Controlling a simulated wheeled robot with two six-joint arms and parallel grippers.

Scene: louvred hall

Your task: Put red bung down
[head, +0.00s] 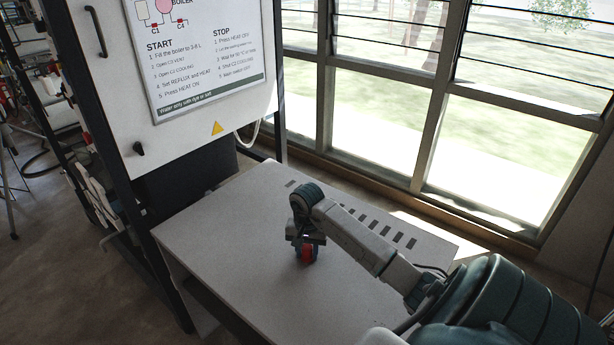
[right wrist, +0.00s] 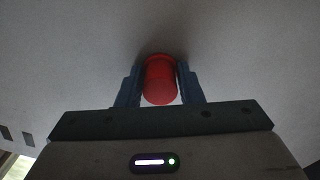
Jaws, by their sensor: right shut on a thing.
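The red bung (head: 309,253) is between the fingers of my right gripper (head: 305,255), over the middle of the pale grey table (head: 215,225). In the right wrist view the red bung (right wrist: 159,80) sits between the two blue-grey fingers of the right gripper (right wrist: 159,88), which is shut on it. The grey table top (right wrist: 60,60) fills the background there, with a dark shadow by the bung's far end. I cannot tell whether the bung touches the table. My left gripper is not in view.
A white cabinet panel (head: 185,165) with an instruction board (head: 205,60) stands behind the table at the left. A row of dark slots (head: 385,232) runs along the table's far right side. Large windows (head: 400,110) are beyond. The table's left part is clear.

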